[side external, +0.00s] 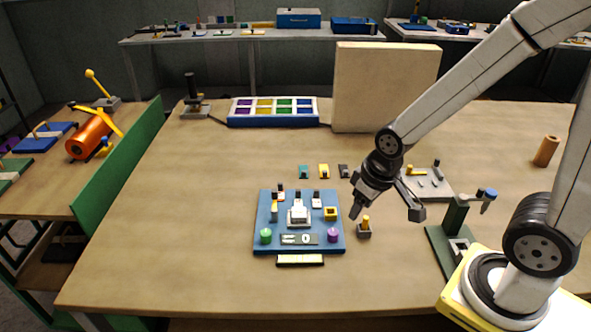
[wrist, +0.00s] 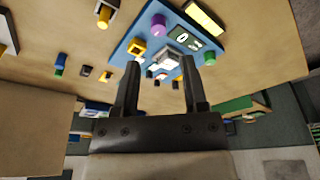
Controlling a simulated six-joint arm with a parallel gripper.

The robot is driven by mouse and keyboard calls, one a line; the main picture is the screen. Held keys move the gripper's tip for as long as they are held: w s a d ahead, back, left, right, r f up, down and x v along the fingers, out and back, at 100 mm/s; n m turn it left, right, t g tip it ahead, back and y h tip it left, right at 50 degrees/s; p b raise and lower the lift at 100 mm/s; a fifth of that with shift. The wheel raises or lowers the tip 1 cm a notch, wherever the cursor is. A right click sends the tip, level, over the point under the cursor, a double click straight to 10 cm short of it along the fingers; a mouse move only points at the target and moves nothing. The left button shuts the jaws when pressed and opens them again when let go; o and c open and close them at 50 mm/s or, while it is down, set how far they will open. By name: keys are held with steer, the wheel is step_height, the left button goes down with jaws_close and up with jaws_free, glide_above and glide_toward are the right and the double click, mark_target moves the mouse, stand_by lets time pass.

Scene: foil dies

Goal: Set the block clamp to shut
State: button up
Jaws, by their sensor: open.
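A blue board (side external: 262,205) lies on the table in the middle of the side view. It bears a pale block-shaped fixture (side external: 298,212) at its centre, which may be the block clamp; whether it is open or shut is too small to tell. Around it are a green knob (side external: 266,235), a purple knob (side external: 333,235), a yellow square part (side external: 331,214) and several dark-topped posts. My gripper (side external: 386,213) is open and empty, above the table to the right of the board. In the wrist view, the board (wrist: 125,45) and pale fixture (wrist: 170,60) show beyond the open fingers (wrist: 160,88).
Small teal, yellow and dark blocks (side external: 324,171) lie behind the board. A tall beige panel (side external: 385,88), coloured tray (side external: 273,123) and green stand (side external: 448,230) surround the work. The table's left front is clear.

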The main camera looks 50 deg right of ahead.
steer(key=shift+o, duration=0.3)
steer(key=shift+w, duration=0.1)
steer(key=n+g, duration=0.3)
steer(key=n, duration=0.6)
glide_above(274, 190)
steer(key=shift+f, duration=0.85)
steer(key=shift+f, duration=0.1)
steer(key=shift+f, duration=3.8)
jaws_close()
